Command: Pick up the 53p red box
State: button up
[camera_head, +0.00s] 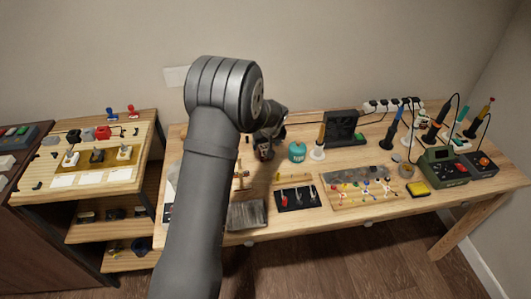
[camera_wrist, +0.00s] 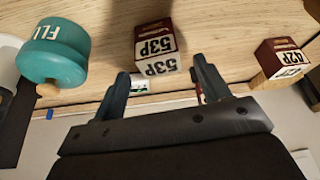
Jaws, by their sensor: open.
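The dark red box (camera_wrist: 153,37) with white "53P" labels stands on the wooden table in the wrist view, at top centre. My gripper (camera_wrist: 165,75) is open, with its two fingers spread at either side just below the box in the picture. The box looks clear of the fingers, and nothing is seen held between them. In the head view my gripper (camera_head: 264,148) is small and partly hidden by my arm, low over the back of the workbench. I cannot make out the 53P box there.
A teal container (camera_wrist: 54,50) marked "FLU" is at the left. In the head view, a teal pot (camera_head: 297,152), a black fan-like unit (camera_head: 342,127) and several tools crowd the workbench (camera_head: 240,150).

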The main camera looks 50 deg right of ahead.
aim_at(266, 147)
jog(key=x, duration=0.5)
jog(key=shift+s+a+f, duration=0.15)
jog(key=shift+a, duration=0.05)
jog(key=c, duration=1)
jog(key=shift+c, duration=0.7)
